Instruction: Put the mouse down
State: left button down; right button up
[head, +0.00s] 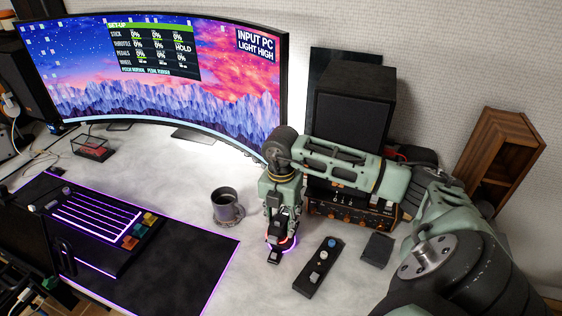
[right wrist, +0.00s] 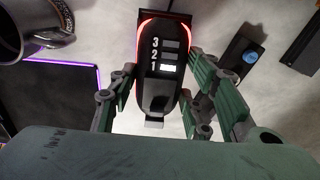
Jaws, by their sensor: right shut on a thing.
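The mouse (head: 284,239) is dark, with a red glowing edge, and sits low between the fingers of my right gripper (head: 281,222). In the right wrist view the mouse (right wrist: 160,88) shows the numbers 3, 2, 1 with small bars, the one by 1 lit white. My right gripper (right wrist: 158,98) is shut on it, one finger on each side. A small black piece (head: 275,257) shows at the mouse's end. I cannot tell whether the mouse touches the desk. My left gripper is not in view.
A grey mug (head: 226,207) stands left of the mouse on the pale desk (head: 190,165). A black button box (head: 316,268) lies to its right. A dark mat (head: 180,262) with purple edging, a keypad (head: 97,228) and a wide monitor (head: 160,85) are further left and behind.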

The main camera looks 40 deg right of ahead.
aim_at(281, 226)
notch_tip(281, 226, down, 4)
jog(key=shift+r+p, duration=0.2)
jog(key=shift+p, duration=0.35)
jog(key=shift+f, duration=0.2)
jog(key=shift+f, duration=0.1)
jog(key=o, duration=1.5)
jog(key=shift+o, duration=0.2)
notch_tip(281, 226, up, 12)
jog(key=shift+r+b, duration=0.15)
jog(key=shift+b, duration=0.95)
jog(key=shift+a, duration=0.1)
